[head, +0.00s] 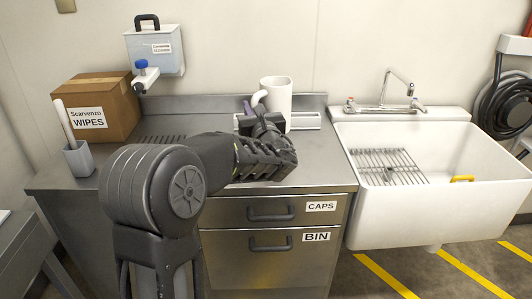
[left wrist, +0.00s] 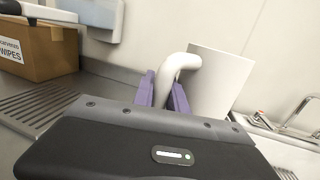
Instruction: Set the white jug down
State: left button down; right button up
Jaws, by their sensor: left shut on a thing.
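The white jug (head: 280,93) is upright at the back of the steel counter, at or just above a shallow white tray (head: 305,121). My forearm and hand hide its base, so I cannot tell whether it touches the tray. My left gripper (head: 252,105) is shut on the jug's handle. In the left wrist view the purple fingers of the left gripper (left wrist: 165,92) stand on both sides of the curved handle, and the jug's body (left wrist: 220,80) is to the right of them. My right gripper is not in view.
On the counter (head: 320,177), a cardboard wipes box (head: 120,95) and a grey holder (head: 78,160) stand at left. A blue-white dispenser (head: 155,52) hangs on the wall. A white sink (head: 420,215) with a wire rack (head: 388,165) and tap (head: 385,105) is at right.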

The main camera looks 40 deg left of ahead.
pick_arm(q)
notch_tip(320, 180, down, 6)
jog(key=b, duration=0.1)
dwell(0.4)
jog(key=shift+s+d, duration=0.1)
jog(key=shift+f+b, duration=0.35)
jog(key=shift+f, duration=1.65)
jog(key=c, duration=1.3)
grip_release()
jog(key=shift+c, duration=0.2)
jog(key=shift+r, duration=0.1)
jog(key=v, duration=1.2)
